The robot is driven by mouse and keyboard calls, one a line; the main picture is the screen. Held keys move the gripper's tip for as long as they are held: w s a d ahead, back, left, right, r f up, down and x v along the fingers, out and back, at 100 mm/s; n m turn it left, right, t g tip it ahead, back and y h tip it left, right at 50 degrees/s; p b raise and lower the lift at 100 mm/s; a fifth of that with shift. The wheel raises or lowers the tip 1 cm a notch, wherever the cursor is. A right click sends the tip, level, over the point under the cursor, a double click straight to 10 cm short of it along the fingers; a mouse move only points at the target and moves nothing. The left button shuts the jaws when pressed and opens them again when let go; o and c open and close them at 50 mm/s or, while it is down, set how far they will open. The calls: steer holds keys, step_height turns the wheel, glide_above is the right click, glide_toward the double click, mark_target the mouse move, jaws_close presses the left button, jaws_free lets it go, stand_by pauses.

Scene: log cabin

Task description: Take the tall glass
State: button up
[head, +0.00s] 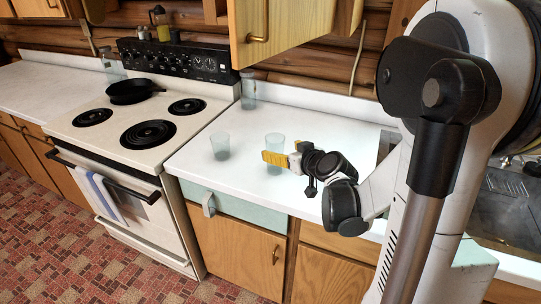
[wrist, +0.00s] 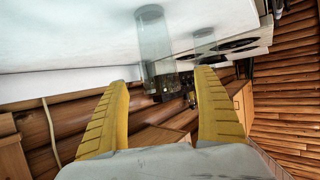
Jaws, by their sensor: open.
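The tall glass (head: 275,138) is clear and stands upright on the white counter, right beside my gripper in the head view. My yellow fingers (head: 266,157) partly cover its lower part there. In the wrist view, which is turned over, the glass (wrist: 154,40) appears between and beyond my two open fingertips (wrist: 163,77). The gripper is empty. Whether a finger touches the glass cannot be told.
A second clear glass (head: 220,146) stands to the left on the counter. A clear glass vessel (head: 248,90) stands at the back wall. The stove (head: 140,130) with a black pan (head: 130,92) is further left. An open-looking cabinet door (head: 275,30) hangs above.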

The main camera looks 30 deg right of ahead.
steer(key=b+x, duration=0.2)
steer(key=x, duration=0.4)
steer(key=shift+s+r, duration=0.1)
steer(key=shift+s, duration=0.05)
steer(key=c, duration=1.5)
